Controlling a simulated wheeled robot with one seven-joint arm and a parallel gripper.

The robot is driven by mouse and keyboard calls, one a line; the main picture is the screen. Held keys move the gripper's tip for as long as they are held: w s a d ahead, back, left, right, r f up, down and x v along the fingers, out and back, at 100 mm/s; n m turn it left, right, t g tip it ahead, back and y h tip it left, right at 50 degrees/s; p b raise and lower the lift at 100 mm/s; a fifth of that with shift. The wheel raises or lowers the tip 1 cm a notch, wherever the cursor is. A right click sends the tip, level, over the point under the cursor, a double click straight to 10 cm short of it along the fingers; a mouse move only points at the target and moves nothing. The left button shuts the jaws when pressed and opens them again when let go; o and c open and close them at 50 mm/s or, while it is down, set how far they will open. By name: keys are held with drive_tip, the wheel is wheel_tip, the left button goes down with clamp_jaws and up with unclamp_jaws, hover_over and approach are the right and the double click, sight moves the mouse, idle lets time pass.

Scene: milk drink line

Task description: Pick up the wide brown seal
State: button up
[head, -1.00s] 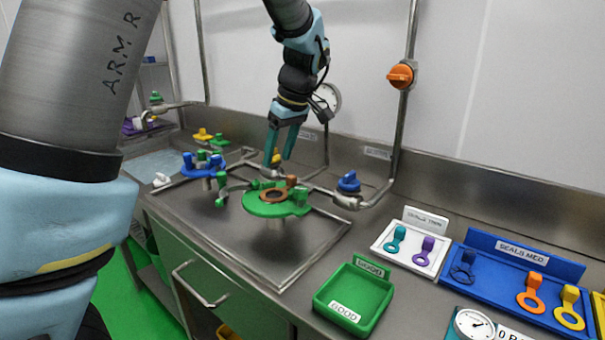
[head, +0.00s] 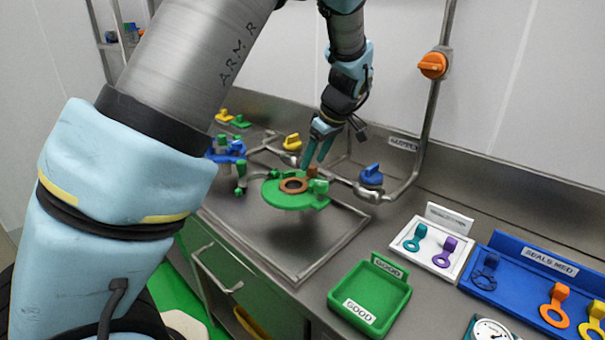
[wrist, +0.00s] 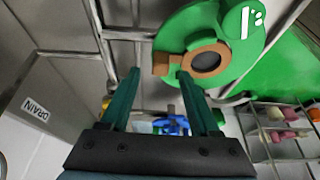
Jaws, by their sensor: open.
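The brown seal (head: 282,186) is a flat ring with an upright tab, lying on the round green plate (head: 274,199) above the steel counter. It also shows in the wrist view, where its brown tab (wrist: 161,63) stands at the left of the ring. My gripper (head: 311,166) is open and empty, pointing down close to the tab. In the wrist view, the fingertips of my gripper (wrist: 156,73) appear on either side of the tab. I cannot tell whether they touch it.
A green clip (head: 318,187) stands on the plate's right side. A blue valve handle (head: 371,174) and pipes are close on the right. A green GOOD tray (head: 402,303), a white tray (head: 434,258) and a blue seal tray (head: 500,290) lie further right.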

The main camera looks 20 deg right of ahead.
drive_tip(key=shift+x, duration=0.9)
drive_tip(key=shift+c, duration=0.2)
clamp_jaws()
